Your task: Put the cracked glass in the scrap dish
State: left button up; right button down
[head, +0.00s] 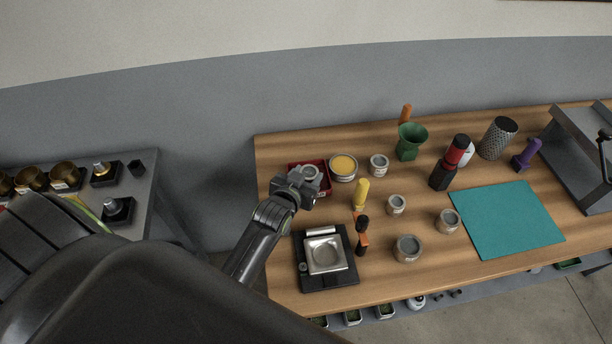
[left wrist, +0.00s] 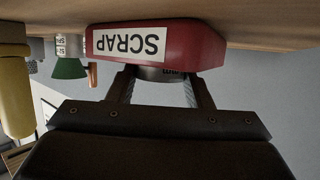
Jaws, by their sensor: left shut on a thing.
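The red scrap dish (head: 325,166) sits near the back left of the wooden table. In the left wrist view the dish (left wrist: 205,45) appears upside down, with its white SCRAP label facing me. My left gripper (head: 308,181) is at the dish, covering much of it in the head view. It is shut on a small round grey-rimmed piece, seemingly the cracked glass (head: 310,171). In the left wrist view the held glass (left wrist: 160,74) shows dark between the fingertips, at the dish's rim. I cannot tell whether it touches the dish. No crack is visible. My right gripper is not in view.
A yellow-handled tool (head: 361,193) is nearby. A black scale (head: 313,281) with a metal pan lies in front. A teal mat (head: 507,219) lies right.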

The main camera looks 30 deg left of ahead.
pick_arm(q)
jog(key=shift+s+f, duration=0.3)
jog(key=shift+f, duration=0.35)
jog(key=o, duration=1)
jog(key=shift+f, duration=0.15)
jog(key=shift+o, duration=0.2)
jog(key=shift+w+r+p, duration=0.1)
jog(key=shift+r+p, duration=0.2)
jog(key=shift+r, duration=0.35)
jog(key=v, duration=0.7)
jog(key=b+v, duration=0.1)
jog(key=v, duration=0.3)
jog(key=shift+s+r, duration=0.2)
jog(key=shift+r, duration=0.3)
jog(key=shift+f, duration=0.1)
